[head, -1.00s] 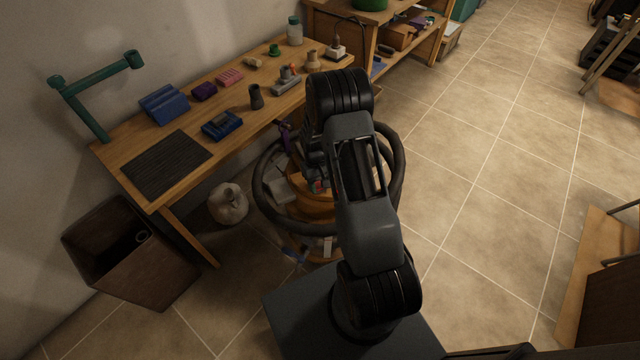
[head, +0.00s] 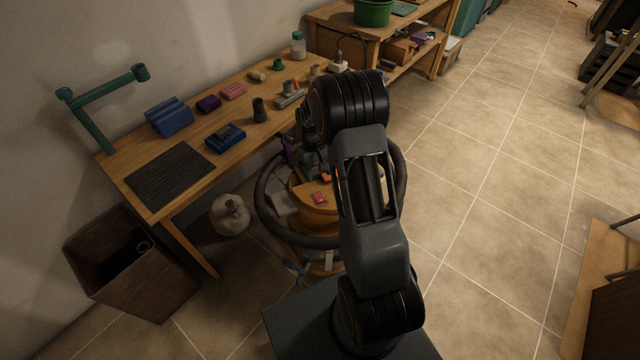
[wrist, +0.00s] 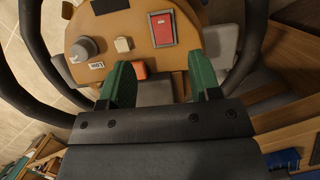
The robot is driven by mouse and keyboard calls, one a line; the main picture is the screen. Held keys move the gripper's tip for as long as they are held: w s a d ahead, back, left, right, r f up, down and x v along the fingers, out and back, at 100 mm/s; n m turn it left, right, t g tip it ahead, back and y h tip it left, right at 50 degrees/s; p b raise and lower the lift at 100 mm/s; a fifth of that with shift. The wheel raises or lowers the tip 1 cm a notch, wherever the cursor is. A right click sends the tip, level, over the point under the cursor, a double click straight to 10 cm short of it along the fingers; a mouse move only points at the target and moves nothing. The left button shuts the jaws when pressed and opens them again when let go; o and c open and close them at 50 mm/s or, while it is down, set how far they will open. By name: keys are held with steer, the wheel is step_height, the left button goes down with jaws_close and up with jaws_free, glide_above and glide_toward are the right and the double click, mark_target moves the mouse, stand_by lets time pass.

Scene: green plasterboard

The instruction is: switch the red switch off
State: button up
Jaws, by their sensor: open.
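A red flat rectangle in a pale frame (wrist: 162,28) lies on a round orange-brown tabletop (wrist: 135,22) in the wrist view. It also shows in the head view (head: 319,198). A smaller orange-red block (wrist: 139,69) sits near the tabletop's edge, close to my left finger. I cannot tell for sure which of these is the red switch, nor any switch position. My gripper (wrist: 163,80) is open, its two green fingers apart with nothing held between them. The red rectangle lies beyond the fingertips. In the head view my arm partly hides the round table.
On the round table are a grey rounded item (wrist: 84,48), a small white block (wrist: 122,44) and a labelled tag (wrist: 96,65). A dark ring (head: 268,190) surrounds the table. A wooden workbench (head: 190,150) with several items stands left.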

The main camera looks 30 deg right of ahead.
steer(key=shift+v, duration=1.55)
steer(key=s+a+r+t+p, duration=0.3)
steer(key=s+a+r, duration=0.1)
steer(key=s+r, duration=0.5)
steer(key=s+a+r+t+p, duration=0.3)
steer(key=s+a+r, duration=0.2)
steer(key=s+r, duration=0.4)
steer(key=shift+s+a+r+t, duration=0.3)
steer(key=shift+s+r, duration=0.1)
steer(key=shift+r, duration=1.9)
